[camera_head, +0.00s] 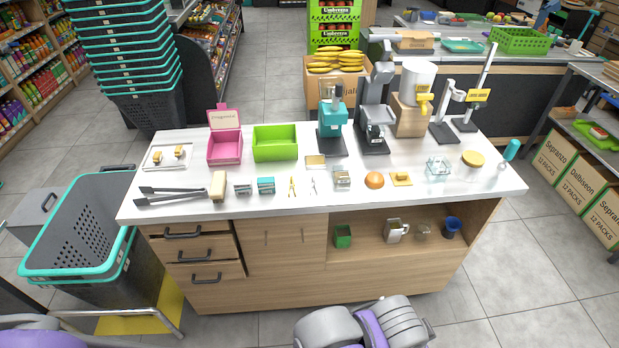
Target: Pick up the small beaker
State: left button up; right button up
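A small clear glass vessel (424,232), which looks like the small beaker, stands on the open lower shelf of the counter. It stands between a white-and-grey mug or pitcher (397,230) on its left and a dark blue cup (451,228) on its right. It is too small in the picture to tell any markings. Neither of my grippers shows clearly. Only grey and purple parts of my body show at the bottom edge.
A green box (342,236) stands at the shelf's left. The shelf's front is open, under the white countertop (300,200). The top holds tongs (175,194), a pink box (226,147), a green bin (275,142), an orange (374,180) and dispensers. Teal-rimmed baskets (85,225) stand left.

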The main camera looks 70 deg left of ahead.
aim_at(342, 175)
jog(key=u, duration=2.25)
